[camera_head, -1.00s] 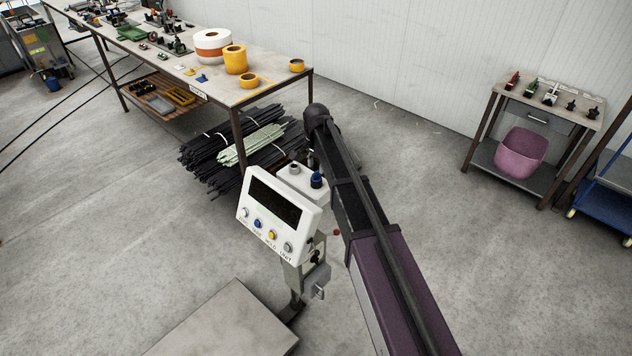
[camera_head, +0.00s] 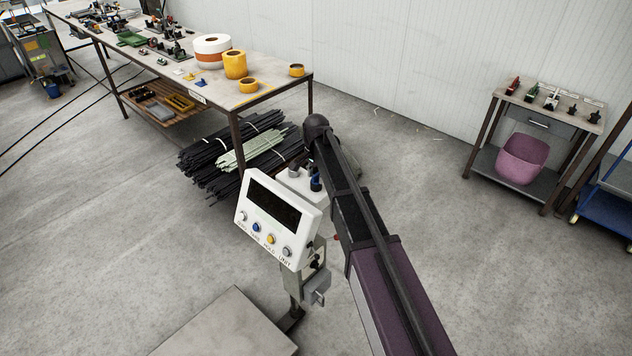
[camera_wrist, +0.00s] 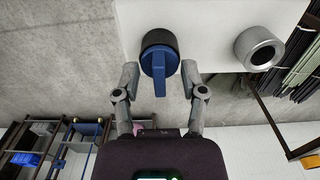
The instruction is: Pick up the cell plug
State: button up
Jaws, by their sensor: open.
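The cell plug appears to be the blue-handled part with a round black body (camera_wrist: 157,62) in the wrist view. It also shows in the head view (camera_head: 316,183), on the white top of the display unit and partly covered by my arm. My gripper (camera_wrist: 159,76) is open. Its two fingers stand left and right of the blue handle, with a small gap visible on each side. Contact cannot be seen. My gripper is hidden behind my arm in the head view.
A grey metal ring-like cylinder (camera_wrist: 260,48) stands right of the plug on the white top. The white display unit (camera_head: 277,216) has several buttons. Black and pale green rods (camera_head: 225,160) lie beneath the long workbench (camera_head: 262,91). A small table (camera_head: 560,110) stands at right.

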aim_at(316, 174)
grip_shut()
jog(key=shift+r, duration=0.2)
dwell(0.3)
notch_tip(316, 174, up, 10)
jog(key=p, duration=1)
jog(key=shift+f, duration=0.2)
dwell(0.4)
jog(key=shift+f+b, duration=0.25)
jog(key=shift+b, duration=0.05)
